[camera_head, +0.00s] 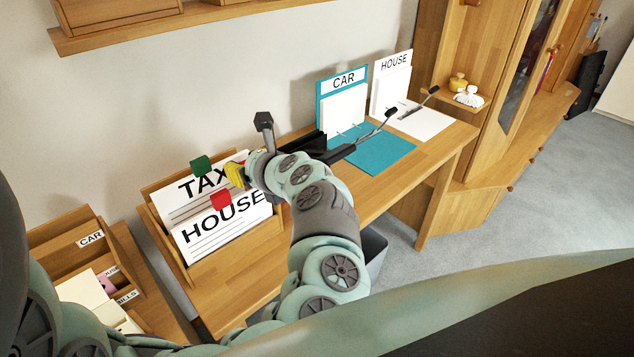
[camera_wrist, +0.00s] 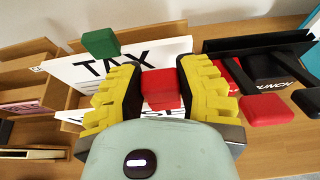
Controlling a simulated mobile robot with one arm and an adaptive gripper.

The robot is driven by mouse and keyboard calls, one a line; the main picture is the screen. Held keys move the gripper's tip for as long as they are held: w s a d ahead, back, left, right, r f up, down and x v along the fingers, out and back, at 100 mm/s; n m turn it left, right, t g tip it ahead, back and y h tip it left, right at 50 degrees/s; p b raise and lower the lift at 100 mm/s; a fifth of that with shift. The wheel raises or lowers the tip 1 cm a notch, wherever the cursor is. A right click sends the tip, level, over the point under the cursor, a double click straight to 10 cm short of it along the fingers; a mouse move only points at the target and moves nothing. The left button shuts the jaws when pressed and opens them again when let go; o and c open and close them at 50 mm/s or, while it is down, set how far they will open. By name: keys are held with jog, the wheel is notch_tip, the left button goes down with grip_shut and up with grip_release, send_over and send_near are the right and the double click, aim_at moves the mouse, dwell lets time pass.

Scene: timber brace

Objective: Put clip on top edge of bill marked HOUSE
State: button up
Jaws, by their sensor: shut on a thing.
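My gripper (camera_head: 232,182) is shut on a red clip (camera_wrist: 162,88). Its yellow fingers press the clip from both sides. In the head view the red clip (camera_head: 220,200) is at the top edge of the white bill marked HOUSE (camera_head: 224,226); I cannot tell whether it grips the paper. In the wrist view, the HOUSE bill (camera_wrist: 70,116) is mostly hidden behind my gripper. The bill marked TAX (camera_head: 180,196) stands behind it, with a green clip (camera_head: 201,165) on its top edge. Both bills stand in a wooden holder (camera_head: 157,236).
Black desk equipment marked PUNCH (camera_wrist: 282,78) stands right of the holder, near a red block-shaped part (camera_wrist: 267,107). A teal CAR folder (camera_head: 378,150) and a white HOUSE folder (camera_head: 424,122) lie farther right on the desk. A wooden organizer (camera_head: 70,232) stands left.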

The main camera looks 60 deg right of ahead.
jog(key=shift+f+b, duration=1.65)
jog(key=shift+f, duration=0.1)
dwell(0.3)
jog(key=o, duration=1.5)
jog(key=shift+d, duration=0.1)
jog(key=shift+c, duration=0.2)
jog(key=shift+r, duration=0.2)
jog(key=r+p, duration=0.5)
jog(key=shift+a, duration=0.25)
notch_tip(320, 180, up, 3)
jog(key=p, duration=0.2)
jog(key=shift+d+f+p, duration=0.1)
jog(key=shift+d+p, duration=0.05)
jog(key=shift+p, duration=0.25)
